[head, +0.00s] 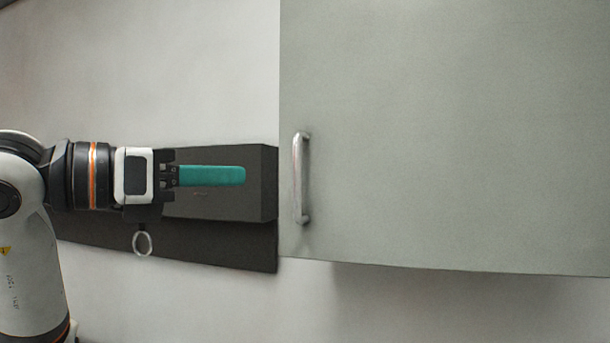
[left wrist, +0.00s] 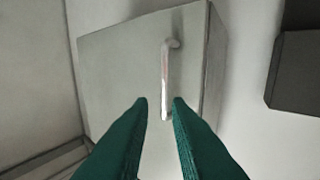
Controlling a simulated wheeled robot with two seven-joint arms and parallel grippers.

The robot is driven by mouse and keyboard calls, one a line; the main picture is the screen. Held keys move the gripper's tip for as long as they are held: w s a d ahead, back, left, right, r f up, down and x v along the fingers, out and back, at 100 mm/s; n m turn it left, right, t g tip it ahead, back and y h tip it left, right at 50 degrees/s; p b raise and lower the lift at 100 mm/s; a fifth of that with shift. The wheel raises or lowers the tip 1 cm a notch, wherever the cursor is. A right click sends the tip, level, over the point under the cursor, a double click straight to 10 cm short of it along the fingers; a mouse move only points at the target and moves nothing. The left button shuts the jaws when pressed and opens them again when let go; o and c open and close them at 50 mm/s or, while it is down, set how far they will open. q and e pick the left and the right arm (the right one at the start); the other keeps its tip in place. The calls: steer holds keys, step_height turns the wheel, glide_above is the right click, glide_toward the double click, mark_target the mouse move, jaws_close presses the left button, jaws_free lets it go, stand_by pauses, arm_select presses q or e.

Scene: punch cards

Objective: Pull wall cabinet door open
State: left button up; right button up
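The grey-green wall cabinet door (head: 450,130) fills the right of the head view and looks closed. Its upright silver bar handle (head: 299,180) is near the door's left edge. My left gripper (head: 242,176), with teal fingers, points right toward the handle, with a visible gap to it in the head view. In the left wrist view the two fingertips (left wrist: 160,103) are apart with nothing gripped. The handle (left wrist: 167,75) shows beyond them, its lower end lined up with the gap, on the cabinet front (left wrist: 120,65). My right gripper is not in view.
A dark, hood-like box (head: 225,200) is on the wall left of the cabinet, behind my left gripper. It also appears at the right of the left wrist view (left wrist: 300,75). The pale wall (head: 150,60) above it is bare.

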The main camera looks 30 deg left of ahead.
arm_select(q)
steer(key=p, duration=0.3)
glide_above(297, 218)
steer(key=shift+s+a+r+y, duration=0.2)
steer(key=shift+s+a+y, duration=0.1)
steer(key=shift+s+a, duration=0.1)
steer(key=shift+w+d+f, duration=0.1)
steer(key=shift+w+d, duration=0.15)
steer(key=shift+w, duration=0.45)
steer(key=shift+c, duration=0.5)
jaws_close()
